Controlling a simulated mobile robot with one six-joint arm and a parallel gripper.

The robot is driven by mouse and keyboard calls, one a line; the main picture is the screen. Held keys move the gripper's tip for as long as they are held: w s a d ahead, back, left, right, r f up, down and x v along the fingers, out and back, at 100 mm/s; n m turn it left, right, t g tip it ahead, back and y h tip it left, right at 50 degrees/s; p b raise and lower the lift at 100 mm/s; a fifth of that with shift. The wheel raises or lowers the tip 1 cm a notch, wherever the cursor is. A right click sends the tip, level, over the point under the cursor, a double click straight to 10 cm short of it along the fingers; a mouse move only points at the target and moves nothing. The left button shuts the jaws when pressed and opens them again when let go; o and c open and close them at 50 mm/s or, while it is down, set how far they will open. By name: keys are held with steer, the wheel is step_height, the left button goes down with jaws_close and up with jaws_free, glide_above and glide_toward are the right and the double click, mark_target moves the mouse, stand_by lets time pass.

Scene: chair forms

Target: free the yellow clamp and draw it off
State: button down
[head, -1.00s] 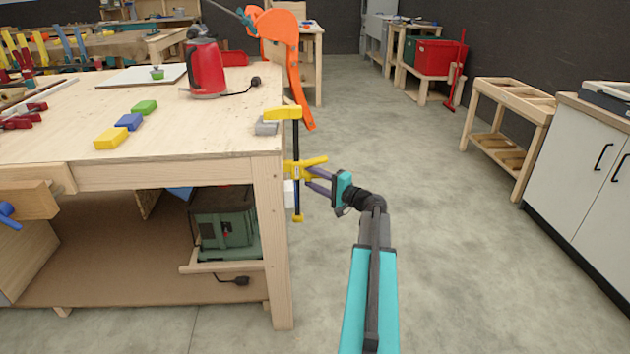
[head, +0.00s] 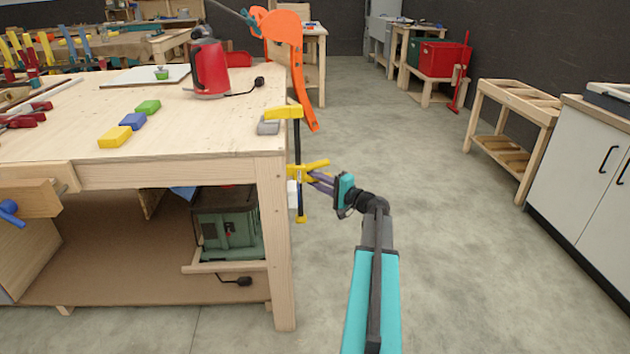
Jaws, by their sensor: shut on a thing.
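The yellow clamp (head: 299,141) stands upright at the right front corner of the workbench (head: 60,115). Its upper yellow jaw (head: 283,112) reaches over the top near a grey block (head: 268,126). Its dark bar runs down past the bench edge to a yellow foot. The lower yellow sliding part (head: 310,167) sits on the bar below the top, with a white piece under it. My gripper (head: 316,178) comes from the right and is shut on this lower part. The exact contact of the fingers is small and hard to see. Whether the jaws still press on the bench is unclear.
A red kettle (head: 210,69) and yellow, blue and green blocks stand on the bench. An orange chair-shaped form (head: 297,55) rises behind the clamp. The bench leg (head: 279,250) is just left of the clamp. The floor to the right is open up to a wooden rack (head: 510,95).

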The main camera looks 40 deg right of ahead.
steer(key=shift+f+b, duration=1.3)
steer(key=shift+f, duration=0.45)
steer(key=shift+r, duration=0.45)
steer(key=shift+s+d, duration=0.1)
steer(key=shift+d, duration=0.05)
steer(key=s+d+b, duration=0.1)
steer(key=s+d, duration=0.7)
steer(key=d, duration=0.2)
steer(key=shift+s+d, duration=0.2)
steer(key=shift+d, duration=0.2)
stand_by(2.1)
steer(key=shift+s, duration=0.15)
